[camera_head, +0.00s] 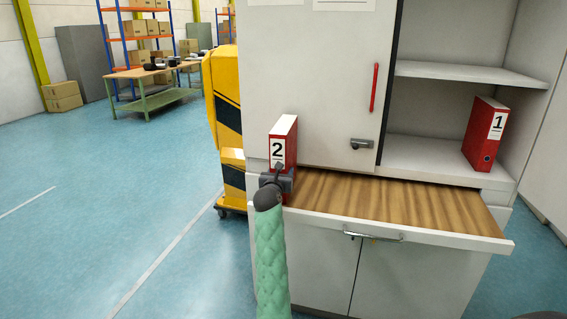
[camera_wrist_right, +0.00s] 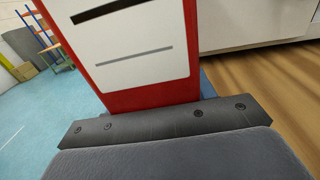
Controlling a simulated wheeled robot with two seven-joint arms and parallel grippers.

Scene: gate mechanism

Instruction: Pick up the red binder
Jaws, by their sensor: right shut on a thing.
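A red binder with a white label "2" (camera_head: 290,143) is upright at the left end of a pulled-out wooden board. My right gripper (camera_head: 277,181) is shut on the lower part of this binder. In the right wrist view, the binder (camera_wrist_right: 190,85) stands close up between the jaws, with its white label facing the camera. I cannot tell whether its bottom touches the board. A second red binder, labelled "1" (camera_head: 484,134), stands on the cabinet's lower shelf at the right. My left gripper is not in view.
The wooden board (camera_head: 390,200) is otherwise bare and has a white front edge with a handle (camera_head: 372,236). A closed cabinet door (camera_head: 315,80) with a red handle is behind it. A yellow and black machine (camera_head: 226,110) stands to the left. The floor at left is clear.

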